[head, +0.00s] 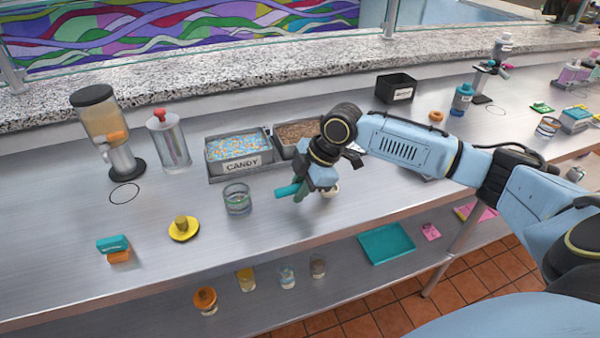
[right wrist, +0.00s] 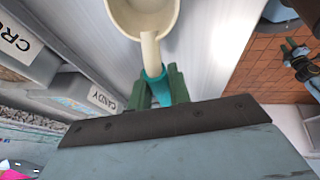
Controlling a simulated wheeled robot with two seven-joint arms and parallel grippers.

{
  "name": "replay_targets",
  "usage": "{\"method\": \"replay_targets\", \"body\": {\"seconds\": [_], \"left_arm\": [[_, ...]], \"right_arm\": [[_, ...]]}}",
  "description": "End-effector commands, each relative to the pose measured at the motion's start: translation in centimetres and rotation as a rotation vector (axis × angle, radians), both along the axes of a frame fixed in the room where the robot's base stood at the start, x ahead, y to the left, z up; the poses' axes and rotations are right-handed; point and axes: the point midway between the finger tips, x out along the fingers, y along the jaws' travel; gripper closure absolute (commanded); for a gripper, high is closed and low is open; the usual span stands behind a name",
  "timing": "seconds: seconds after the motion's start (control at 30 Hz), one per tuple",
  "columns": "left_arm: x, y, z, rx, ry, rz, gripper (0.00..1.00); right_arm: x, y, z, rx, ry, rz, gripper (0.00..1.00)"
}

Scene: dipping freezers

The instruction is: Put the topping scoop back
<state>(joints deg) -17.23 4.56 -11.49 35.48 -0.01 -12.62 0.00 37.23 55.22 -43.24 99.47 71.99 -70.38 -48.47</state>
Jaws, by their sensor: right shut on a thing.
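The topping scoop has a teal handle (head: 288,190) and a cream bowl (head: 331,191). In the right wrist view its bowl (right wrist: 145,14) is at the top, with the handle running down between my fingers. My right gripper (head: 303,190) is shut on the handle and holds the scoop over the counter, in front of the topping bins. Its green fingers also show in the right wrist view (right wrist: 156,88). The candy bin (head: 236,151) and a bin of brown topping (head: 297,135), partly hidden by my arm, stand behind.
A clear glass (head: 238,199) stands left of the scoop. A yellow dish (head: 184,229), a teal and orange item (head: 114,247), a dispenser (head: 104,130) and a glass canister (head: 169,142) stand further left. The steel counter (head: 190,275) is bare along its front.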

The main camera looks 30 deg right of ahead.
Motion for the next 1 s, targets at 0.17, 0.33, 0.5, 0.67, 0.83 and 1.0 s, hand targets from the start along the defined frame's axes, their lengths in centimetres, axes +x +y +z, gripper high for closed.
{"method": "replay_targets", "body": {"seconds": [0.17,0.33,0.5,0.67,0.83,1.0], "left_arm": [[0.0,0.0,0.2,0.0,0.0,0.0,0.64],[0.0,0.0,0.2,0.0,0.0,0.0,0.64],[0.0,0.0,0.2,0.0,0.0,0.0,0.64],[0.0,0.0,0.3,0.0,0.0,0.0,0.64],[0.1,0.0,0.3,0.0,-0.001,0.0,0.64],[0.1,0.0,0.3,0.001,-0.001,0.0,0.64]], "right_arm": [[-0.1,0.0,-1.1,-0.001,-0.001,0.002,1.0],[-0.1,0.0,-1.2,-0.001,-0.001,0.002,1.0],[-0.1,0.0,-1.4,0.0,0.0,0.001,1.0],[-0.1,0.0,-1.7,0.0,0.0,0.001,0.74],[-0.1,0.0,-1.7,-0.001,0.0,0.001,0.59],[-0.1,0.0,-1.6,0.0,0.0,0.001,0.59]]}}
